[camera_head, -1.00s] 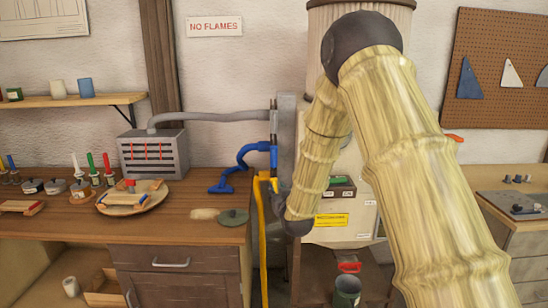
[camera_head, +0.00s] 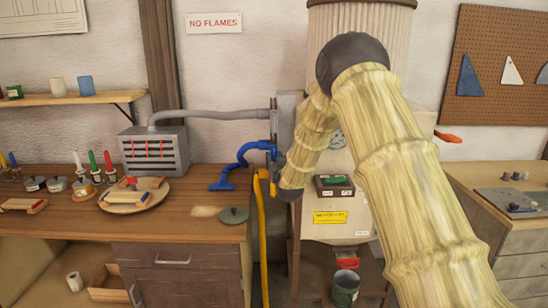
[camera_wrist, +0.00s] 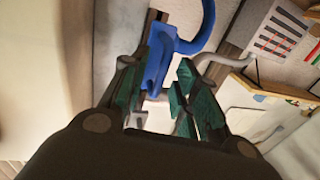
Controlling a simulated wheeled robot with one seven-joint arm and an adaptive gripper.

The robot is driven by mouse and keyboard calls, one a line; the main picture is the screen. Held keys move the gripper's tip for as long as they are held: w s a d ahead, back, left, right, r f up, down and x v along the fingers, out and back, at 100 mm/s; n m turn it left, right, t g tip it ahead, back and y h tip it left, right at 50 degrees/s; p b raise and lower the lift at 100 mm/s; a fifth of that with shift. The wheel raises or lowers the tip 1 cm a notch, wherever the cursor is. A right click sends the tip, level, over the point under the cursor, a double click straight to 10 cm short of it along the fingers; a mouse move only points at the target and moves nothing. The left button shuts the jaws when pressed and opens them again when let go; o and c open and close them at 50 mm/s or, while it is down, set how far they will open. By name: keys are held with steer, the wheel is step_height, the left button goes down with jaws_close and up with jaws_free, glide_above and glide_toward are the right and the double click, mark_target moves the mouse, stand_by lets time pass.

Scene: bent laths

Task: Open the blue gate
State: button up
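A blue curved piece (camera_head: 240,160), which I take for the blue gate's handle, runs from near the bench top up to the grey upright duct. A short blue part (camera_head: 272,150) sits against that duct. In the wrist view, a blue flat part with a curved arm (camera_wrist: 158,68) shows between the fingers of my gripper (camera_wrist: 157,75). The dark fingers with green pads are apart. I cannot tell whether either pad touches the blue part. In the head view, my fingers are not clear beside the duct.
A yellow tube (camera_head: 263,230) hangs at the bench's right edge. A grey duct (camera_head: 215,115) links a vented box (camera_head: 154,153) to the upright duct. A plate with blocks (camera_head: 155,196) and a green-grey lid (camera_head: 233,214) lie on the bench. A pale cabinet stands behind my arm.

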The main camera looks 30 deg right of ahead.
steer(key=shift+w+d, duration=0.15)
steer(key=shift+w, duration=0.45)
steer(key=shift+c, duration=0.3)
jaws_close()
